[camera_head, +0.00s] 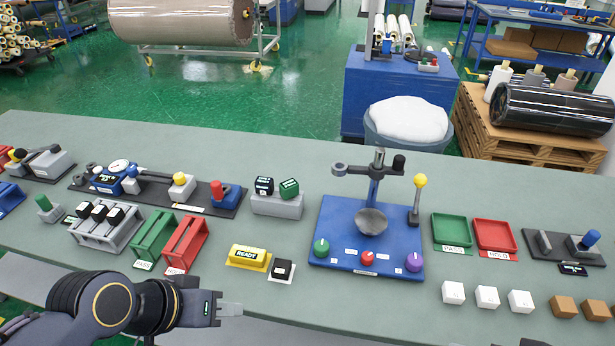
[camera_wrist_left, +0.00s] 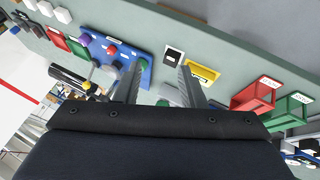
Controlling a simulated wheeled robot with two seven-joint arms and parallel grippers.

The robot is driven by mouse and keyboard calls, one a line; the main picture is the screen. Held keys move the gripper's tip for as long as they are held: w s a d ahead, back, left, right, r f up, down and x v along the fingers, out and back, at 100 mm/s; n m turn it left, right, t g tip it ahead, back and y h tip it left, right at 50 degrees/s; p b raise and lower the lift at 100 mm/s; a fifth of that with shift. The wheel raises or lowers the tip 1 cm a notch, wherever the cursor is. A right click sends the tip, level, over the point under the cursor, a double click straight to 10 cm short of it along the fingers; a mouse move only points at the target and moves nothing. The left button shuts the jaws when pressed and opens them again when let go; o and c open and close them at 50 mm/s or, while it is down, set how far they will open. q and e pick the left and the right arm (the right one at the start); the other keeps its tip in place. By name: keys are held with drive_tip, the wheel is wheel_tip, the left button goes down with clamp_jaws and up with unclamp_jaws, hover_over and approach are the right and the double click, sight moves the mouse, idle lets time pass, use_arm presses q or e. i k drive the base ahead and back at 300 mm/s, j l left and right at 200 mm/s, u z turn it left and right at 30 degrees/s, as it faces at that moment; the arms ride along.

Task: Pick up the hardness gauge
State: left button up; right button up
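No object in view is clearly labelled as the hardness gauge. Two small boxy devices with white markings, one dark blue (camera_head: 264,185) and one green (camera_head: 289,188), sit on a grey stand (camera_head: 277,206) at the middle of the table. A blue device with a round white dial (camera_head: 118,168) sits on a dark plate at the left; I cannot tell which is the gauge. My left gripper (camera_head: 235,310) is over the front edge, in front of the yellow READY block (camera_head: 249,257). In the left wrist view its fingers (camera_wrist_left: 160,75) are apart and empty. My right gripper is not in view.
A blue stand with a tall post (camera_head: 334,225) stands right of centre. Green (camera_head: 154,238) and red (camera_head: 186,243) racks stand left of the READY block. Green (camera_head: 452,230) and red (camera_head: 494,235) trays and several small blocks lie at the right. The table's back strip is mostly clear.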

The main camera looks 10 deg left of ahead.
sight(264, 186)
drive_tip(key=i+j+z, duration=0.1)
drive_tip(key=j+z, duration=0.7)
drive_tip(key=z, duration=0.15)
